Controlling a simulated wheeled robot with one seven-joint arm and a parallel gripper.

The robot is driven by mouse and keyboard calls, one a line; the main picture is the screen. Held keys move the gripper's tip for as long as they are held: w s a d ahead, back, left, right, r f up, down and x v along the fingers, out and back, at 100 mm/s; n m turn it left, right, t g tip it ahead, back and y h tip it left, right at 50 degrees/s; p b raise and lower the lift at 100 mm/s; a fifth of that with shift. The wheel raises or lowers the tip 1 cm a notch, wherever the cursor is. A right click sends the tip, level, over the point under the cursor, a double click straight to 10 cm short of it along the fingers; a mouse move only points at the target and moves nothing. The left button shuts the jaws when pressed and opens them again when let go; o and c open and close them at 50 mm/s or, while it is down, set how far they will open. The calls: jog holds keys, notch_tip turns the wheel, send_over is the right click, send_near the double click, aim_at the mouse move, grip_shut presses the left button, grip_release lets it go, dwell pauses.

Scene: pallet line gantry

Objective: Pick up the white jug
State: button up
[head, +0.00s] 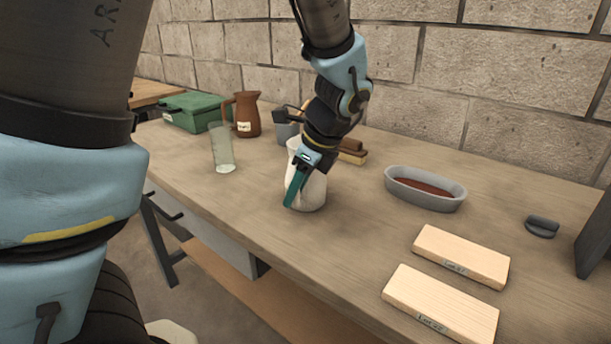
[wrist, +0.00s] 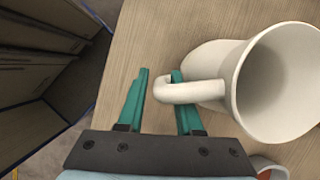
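The white jug (head: 313,192) stands upright on the wooden table. In the wrist view the jug (wrist: 284,82) fills the right side, with its open mouth toward the camera and its handle (wrist: 192,92) pointing left. My gripper (wrist: 160,73) is open, with two teal fingers. The handle's outer bend lies between the fingers, and the right finger passes behind the handle, on the jug-body side. I cannot tell whether either finger touches it. In the head view my gripper (head: 297,190) is in front of the jug and hides part of it.
A clear glass (head: 222,148) and a brown pitcher (head: 246,114) stand left, beside a green box (head: 192,111). A grey oval dish (head: 425,198) and two labelled wooden boards (head: 460,256) lie right. A brick wall closes the back. Table space right of the jug is free.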

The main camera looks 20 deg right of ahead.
jog(key=shift+c, duration=0.3)
grip_shut()
dwell(1.0)
